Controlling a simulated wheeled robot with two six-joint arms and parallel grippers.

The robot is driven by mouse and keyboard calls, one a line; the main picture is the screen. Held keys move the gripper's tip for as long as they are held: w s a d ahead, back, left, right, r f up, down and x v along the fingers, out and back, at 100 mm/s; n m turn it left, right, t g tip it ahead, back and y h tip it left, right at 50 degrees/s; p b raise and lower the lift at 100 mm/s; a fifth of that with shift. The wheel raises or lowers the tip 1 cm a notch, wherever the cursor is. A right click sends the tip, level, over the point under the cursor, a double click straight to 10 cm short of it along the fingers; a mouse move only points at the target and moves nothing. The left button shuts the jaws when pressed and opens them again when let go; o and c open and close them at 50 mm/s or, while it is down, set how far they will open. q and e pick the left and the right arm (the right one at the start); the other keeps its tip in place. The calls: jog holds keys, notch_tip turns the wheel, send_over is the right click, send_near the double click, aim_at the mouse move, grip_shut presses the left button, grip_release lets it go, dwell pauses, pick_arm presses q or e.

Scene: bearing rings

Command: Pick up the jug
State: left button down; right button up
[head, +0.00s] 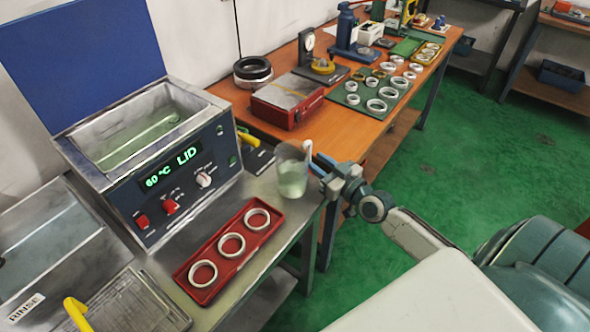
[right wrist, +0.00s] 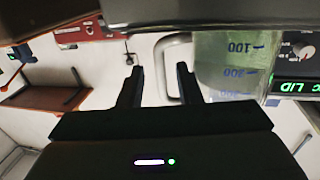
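The jug (head: 291,172) is a clear measuring jug with pale green liquid, standing upright on the steel bench near its right corner. Its white handle (head: 308,152) points right, toward my right gripper (head: 322,168). In the right wrist view the jug (right wrist: 228,65) appears upside down with its graduation marks, and its handle (right wrist: 160,70) shows ahead of the fingers. My right gripper (right wrist: 158,72) is open, with the handle's outer bar seen between its fingertips; I cannot tell whether they touch it. My left gripper is not in view.
A red tray (head: 217,265) with three bearing rings lies left of the jug. A heated bath (head: 150,150) with a raised blue lid stands behind it. A wooden table (head: 350,127) with several rings and tools is beyond. Green floor (head: 450,165) is open to the right.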

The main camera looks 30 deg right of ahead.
jog(key=shift+w+a, duration=0.25)
jog(key=shift+w, duration=0.7)
jog(key=shift+w+a, duration=0.2)
jog(key=shift+w, duration=0.75)
jog(key=shift+c, duration=0.4)
grip_shut()
jog(key=shift+r, duration=0.25)
